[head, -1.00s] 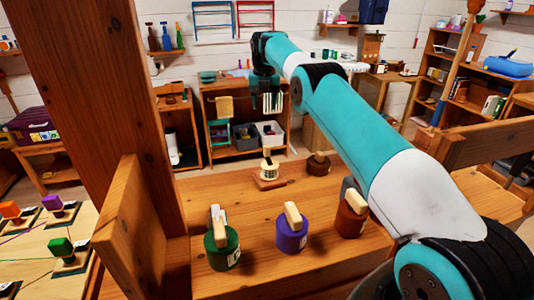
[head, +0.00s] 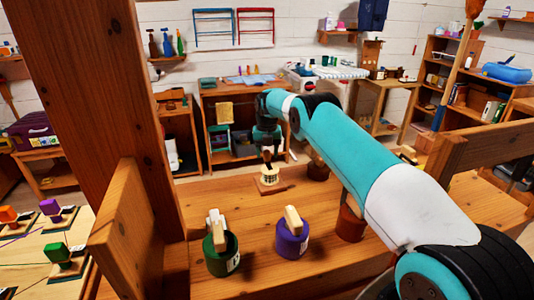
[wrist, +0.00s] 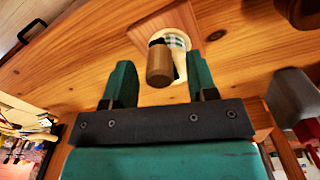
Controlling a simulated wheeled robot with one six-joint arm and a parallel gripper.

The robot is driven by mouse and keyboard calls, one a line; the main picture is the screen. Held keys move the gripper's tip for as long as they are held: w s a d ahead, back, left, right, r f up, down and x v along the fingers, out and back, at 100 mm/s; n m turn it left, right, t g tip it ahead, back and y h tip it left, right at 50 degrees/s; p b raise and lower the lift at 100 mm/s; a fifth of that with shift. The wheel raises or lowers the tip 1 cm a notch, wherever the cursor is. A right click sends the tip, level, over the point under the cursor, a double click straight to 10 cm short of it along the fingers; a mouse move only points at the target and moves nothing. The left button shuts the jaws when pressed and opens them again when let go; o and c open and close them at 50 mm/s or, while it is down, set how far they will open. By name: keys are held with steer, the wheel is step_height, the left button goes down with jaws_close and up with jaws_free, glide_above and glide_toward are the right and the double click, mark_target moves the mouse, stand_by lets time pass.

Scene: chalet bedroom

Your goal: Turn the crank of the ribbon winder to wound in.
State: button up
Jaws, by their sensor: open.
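The ribbon winder (head: 269,181) is a small pale spool on a flat wooden base, standing on the wooden bench toward its far side. In the wrist view its base (wrist: 150,27) and plaid spool (wrist: 177,40) show at the top middle. Its crank handle (wrist: 160,66), a brown wooden cylinder, points toward the camera. My gripper (head: 267,157) is just above the winder. In the wrist view my gripper (wrist: 160,62) is open, its green fingers on either side of the handle with gaps visible. Part of the spool is hidden behind the handle.
A green pot (head: 221,257), a purple pot (head: 292,243) and a brown pot (head: 350,226), the first two with light wooden tops, stand nearer on the bench (head: 255,208). Another brown pot (head: 318,172) stands right of the winder. A wooden post (head: 100,80) rises at left.

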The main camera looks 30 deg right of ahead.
steer(key=shift+f, duration=0.6)
steer(key=c, duration=0.9)
steer(key=shift+c, duration=0.2)
steer(key=shift+m, duration=0.3)
